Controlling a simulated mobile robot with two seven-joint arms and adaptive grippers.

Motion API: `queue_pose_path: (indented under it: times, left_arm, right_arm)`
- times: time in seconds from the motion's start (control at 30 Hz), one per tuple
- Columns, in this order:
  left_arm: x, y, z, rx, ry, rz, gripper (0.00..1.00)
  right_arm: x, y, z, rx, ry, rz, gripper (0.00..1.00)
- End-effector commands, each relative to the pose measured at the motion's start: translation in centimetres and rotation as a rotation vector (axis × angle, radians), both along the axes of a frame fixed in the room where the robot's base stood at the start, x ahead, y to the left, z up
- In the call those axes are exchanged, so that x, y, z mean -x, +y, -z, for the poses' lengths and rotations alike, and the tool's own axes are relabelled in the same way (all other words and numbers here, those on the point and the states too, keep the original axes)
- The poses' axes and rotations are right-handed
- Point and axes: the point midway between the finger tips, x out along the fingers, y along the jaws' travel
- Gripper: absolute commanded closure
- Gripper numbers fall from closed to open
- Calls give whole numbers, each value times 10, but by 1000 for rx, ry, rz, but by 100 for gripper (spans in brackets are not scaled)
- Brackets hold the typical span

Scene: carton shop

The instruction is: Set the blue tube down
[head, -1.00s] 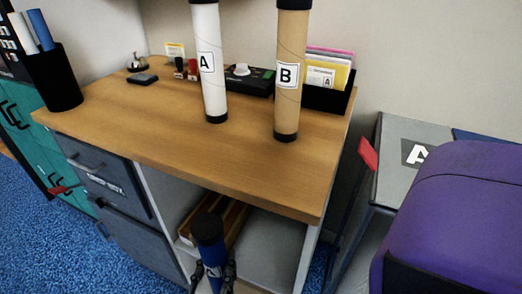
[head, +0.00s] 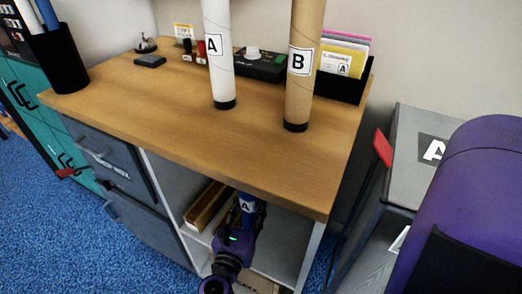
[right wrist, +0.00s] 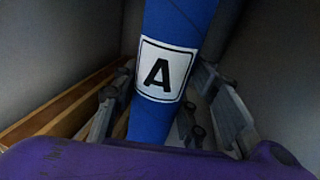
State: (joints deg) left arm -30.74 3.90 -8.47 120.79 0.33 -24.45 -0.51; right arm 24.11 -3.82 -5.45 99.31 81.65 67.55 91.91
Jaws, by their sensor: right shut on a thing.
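The blue tube (head: 248,216) carries a white label with a black A. It is under the wooden desk top, in the open compartment. In the right wrist view the blue tube (right wrist: 180,30) runs up through the picture, slightly tilted. My right gripper (right wrist: 160,108) is shut on it, one finger on each side. In the head view my right gripper (head: 244,224) reaches into the compartment from the front. The tube's top is hidden by the desk edge, and its lower end is hidden by my gripper. My left gripper is in neither current view.
A wooden tray (head: 205,207) lies in the compartment, left of the tube. The desk top (head: 160,105) above bears a white tube (head: 218,70) and a tan tube (head: 299,95). A grey stand (head: 405,150) is at the right. Blue carpet (head: 70,220) is clear at the left.

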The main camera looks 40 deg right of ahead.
Motion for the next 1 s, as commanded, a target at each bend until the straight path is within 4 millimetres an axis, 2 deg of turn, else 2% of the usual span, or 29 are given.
queue_pose_path:
  times: [0.1,0.43,0.6,0.87,1.0]
  left_arm:
    - [-3,-2,-2,2,-6,3,36]
    - [-7,-4,-4,4,-12,1,36]
    - [-4,-4,0,6,-6,-1,36]
    - [5,-2,4,5,10,-6,36]
    - [9,-2,9,5,20,-9,36]
  right_arm:
    - [-9,-21,-1,3,-1,-1,87]
    - [-23,-55,0,2,0,0,87]
    - [-22,-52,19,2,2,-1,87]
    - [-22,-52,37,2,2,-1,87]
    - [-22,-52,59,3,4,-2,87]
